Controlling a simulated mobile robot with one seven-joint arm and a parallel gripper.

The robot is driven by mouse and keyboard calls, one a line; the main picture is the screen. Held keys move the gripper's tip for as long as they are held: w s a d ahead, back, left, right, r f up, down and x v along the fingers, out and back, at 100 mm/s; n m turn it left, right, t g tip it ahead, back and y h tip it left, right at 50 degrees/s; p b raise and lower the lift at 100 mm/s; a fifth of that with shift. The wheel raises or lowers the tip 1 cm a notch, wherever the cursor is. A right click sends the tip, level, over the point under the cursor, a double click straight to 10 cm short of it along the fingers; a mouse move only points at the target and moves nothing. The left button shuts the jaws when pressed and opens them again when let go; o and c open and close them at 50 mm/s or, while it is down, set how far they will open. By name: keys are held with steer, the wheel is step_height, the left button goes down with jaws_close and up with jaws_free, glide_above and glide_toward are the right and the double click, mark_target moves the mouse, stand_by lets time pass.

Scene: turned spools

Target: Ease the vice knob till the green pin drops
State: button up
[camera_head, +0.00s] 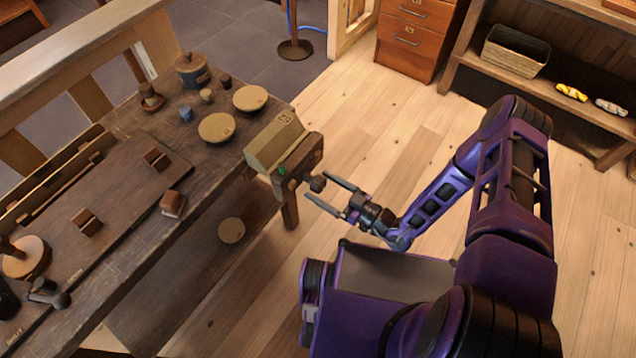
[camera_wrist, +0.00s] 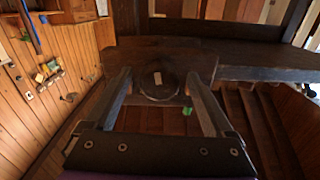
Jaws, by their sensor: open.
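The wooden vice (camera_head: 285,143) sits at the bench's right end, with a pale block-shaped top and a dark front jaw. Its dark round knob (camera_head: 317,183) sticks out toward my gripper (camera_head: 318,187). The green pin (camera_head: 283,170) shows on the jaw, left of the knob. My gripper is open, its fingertips on either side of the knob. In the wrist view the knob (camera_wrist: 158,84) lies between the fingers, with a pale mark on its face; I see no finger clearly touching it. The green pin (camera_wrist: 187,111) shows there beside the right finger.
The dark workbench (camera_head: 140,215) carries wooden discs (camera_head: 217,127), small pots, a lidded jar (camera_head: 192,70) and several brown blocks. A drawer cabinet (camera_head: 415,38) and a shelf with a basket (camera_head: 515,52) stand behind. The plank floor (camera_head: 355,120) behind the vice is clear.

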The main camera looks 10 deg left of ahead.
steer(key=shift+x, duration=0.9)
steer(key=shift+c, duration=0.3)
steer(key=c, duration=1.3)
steer(key=shift+d+n, duration=0.1)
steer(key=shift+n, duration=0.3)
